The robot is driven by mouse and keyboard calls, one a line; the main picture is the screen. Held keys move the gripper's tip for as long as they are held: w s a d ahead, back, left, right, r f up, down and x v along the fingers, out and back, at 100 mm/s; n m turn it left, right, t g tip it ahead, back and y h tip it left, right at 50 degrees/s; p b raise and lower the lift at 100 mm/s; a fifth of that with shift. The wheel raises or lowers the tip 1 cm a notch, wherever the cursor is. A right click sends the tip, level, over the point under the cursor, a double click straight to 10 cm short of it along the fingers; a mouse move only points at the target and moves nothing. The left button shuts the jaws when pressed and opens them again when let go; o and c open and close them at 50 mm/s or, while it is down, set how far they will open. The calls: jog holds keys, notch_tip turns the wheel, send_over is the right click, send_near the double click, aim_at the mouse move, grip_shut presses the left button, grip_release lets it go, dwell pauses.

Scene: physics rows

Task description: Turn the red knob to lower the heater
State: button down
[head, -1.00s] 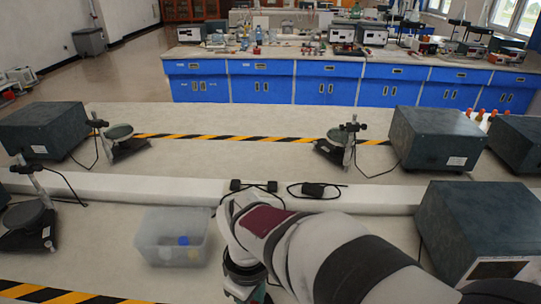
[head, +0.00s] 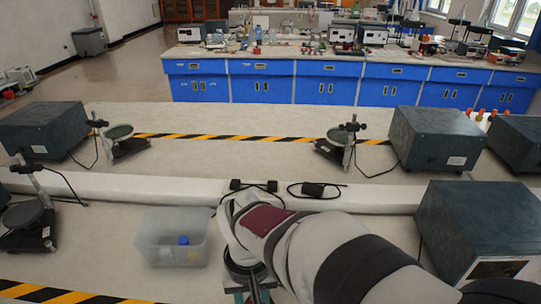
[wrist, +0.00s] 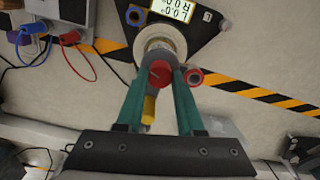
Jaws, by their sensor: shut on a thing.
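In the wrist view the red knob (wrist: 160,74) sits between the tips of my gripper's two teal fingers. My gripper (wrist: 160,78) is shut on it, one finger on each side. Beyond the knob is a pale round platform (wrist: 161,40) on a black base. A small lit display (wrist: 172,9) with digits is on this base, partly cut by the top edge. A yellow part (wrist: 149,110) lies between the fingers, nearer the palm. In the head view my arm covers most of the device, and the knob is hidden.
A red ring-ended part (wrist: 193,76) is just right of the right finger. A blue ring-ended part (wrist: 136,15) is at upper left. Red and blue cables (wrist: 72,38) run at left. In the head view a clear bin (head: 172,238) stands left of my arm, and a dark box (head: 480,235) right.

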jog(key=shift+m, duration=0.7)
jog(key=c, duration=0.5)
grip_release()
notch_tip(320, 180, up, 16)
jog(key=shift+f, duration=0.1)
